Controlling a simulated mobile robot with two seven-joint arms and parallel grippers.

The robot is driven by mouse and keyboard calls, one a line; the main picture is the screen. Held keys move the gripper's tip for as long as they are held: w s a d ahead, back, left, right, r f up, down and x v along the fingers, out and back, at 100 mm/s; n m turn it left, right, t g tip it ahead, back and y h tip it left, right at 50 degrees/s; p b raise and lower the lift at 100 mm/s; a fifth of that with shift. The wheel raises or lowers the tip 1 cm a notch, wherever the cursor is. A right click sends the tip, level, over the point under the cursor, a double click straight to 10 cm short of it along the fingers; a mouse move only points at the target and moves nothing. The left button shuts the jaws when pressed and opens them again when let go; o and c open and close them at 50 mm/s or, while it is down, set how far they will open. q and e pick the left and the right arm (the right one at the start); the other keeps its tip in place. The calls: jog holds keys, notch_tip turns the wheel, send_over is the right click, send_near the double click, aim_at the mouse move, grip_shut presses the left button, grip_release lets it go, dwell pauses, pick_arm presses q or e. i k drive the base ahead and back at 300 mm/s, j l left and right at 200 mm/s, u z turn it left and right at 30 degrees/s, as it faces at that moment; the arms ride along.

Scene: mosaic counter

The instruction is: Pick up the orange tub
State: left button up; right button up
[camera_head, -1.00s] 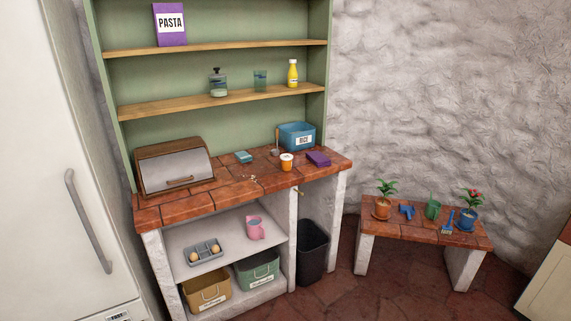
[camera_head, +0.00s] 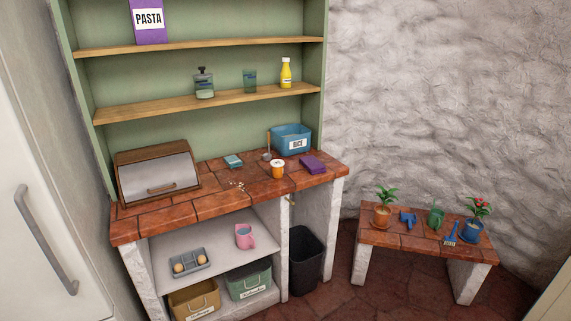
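The orange tub (camera_head: 277,170) is small, with a white top, and stands upright on the red tiled counter (camera_head: 190,208). It stands in front of the blue rice bin (camera_head: 291,139), with a purple item (camera_head: 313,164) to its right and a ladle (camera_head: 267,148) behind it to the left. Neither of my grippers is in view, and nothing touches the tub.
A bread box (camera_head: 157,176) stands at the counter's left, and a small teal item (camera_head: 233,161) and pale crumbs lie mid-counter. A black bin (camera_head: 306,252) stands below. A low bench (camera_head: 405,238) with plants is at the right. The counter's front is mostly clear.

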aim_at(277, 165)
jog(key=i+l, duration=1.8)
jog(key=i, duration=0.15)
jog(key=i+l+u, duration=0.1)
jog(key=u, duration=0.35)
jog(key=i+l+u, duration=0.1)
jog(key=u, duration=0.35)
jog(key=l+u, duration=0.15)
jog(key=u, duration=0.3)
jog(key=i, duration=0.05)
